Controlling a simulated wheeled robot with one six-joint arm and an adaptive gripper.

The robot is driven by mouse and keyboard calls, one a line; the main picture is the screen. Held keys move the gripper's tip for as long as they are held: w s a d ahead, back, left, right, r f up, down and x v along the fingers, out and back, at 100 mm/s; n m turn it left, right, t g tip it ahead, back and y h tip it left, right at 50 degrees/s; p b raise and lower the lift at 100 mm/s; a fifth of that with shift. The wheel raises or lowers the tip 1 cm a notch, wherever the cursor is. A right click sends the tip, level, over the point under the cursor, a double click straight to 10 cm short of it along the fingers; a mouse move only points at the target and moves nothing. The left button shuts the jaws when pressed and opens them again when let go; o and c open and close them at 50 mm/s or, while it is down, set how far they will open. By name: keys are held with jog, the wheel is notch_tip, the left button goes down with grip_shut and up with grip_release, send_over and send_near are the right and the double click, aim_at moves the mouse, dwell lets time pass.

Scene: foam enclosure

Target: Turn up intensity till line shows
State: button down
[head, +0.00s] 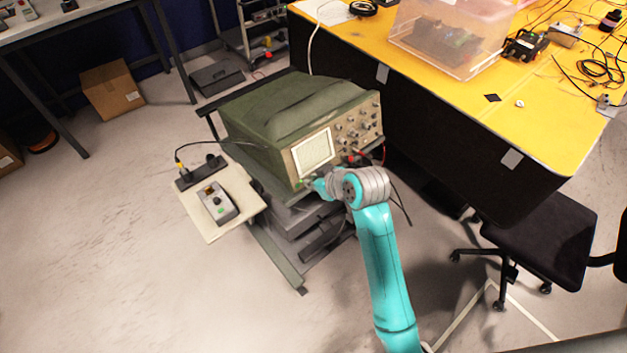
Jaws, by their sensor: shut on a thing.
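A green oscilloscope (290,112) stands on a cart, its front panel facing right and toward me. Its pale screen (313,152) shows a grid, and I can make out no line on it. Several knobs (352,128) sit on the panel to the right of the screen. My gripper (308,184) is at the panel's lower left edge, just below the screen, shut on a small knob there. The knob is mostly hidden by the fingers, and its label and setting are too small to read.
A side shelf (238,228) left of the oscilloscope holds a grey control box (217,203). A yellow-topped bench (470,100) with a clear plastic bin (400,42) stands behind right. A black chair (560,245) is at right. Cables hang beside the panel.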

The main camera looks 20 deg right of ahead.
jog(key=shift+d+f+m+y, duration=0.15)
jog(key=shift+m+y, duration=0.6)
jog(key=shift+m, duration=0.4)
jog(key=shift+d+m+y, duration=0.15)
jog(key=shift+m+y, duration=0.65)
jog(key=shift+m, duration=0.3)
jog(key=shift+d+f+m+y, duration=0.15)
jog(key=shift+m+y, duration=0.6)
jog(key=shift+m, duration=0.4)
jog(key=c, duration=1.5)
grip_release()
jog(key=shift+o, duration=0.2)
jog(key=shift+r, duration=0.1)
jog(key=v, duration=1.2)
jog(key=shift+w, duration=0.25)
jog(key=shift+d, duration=0.1)
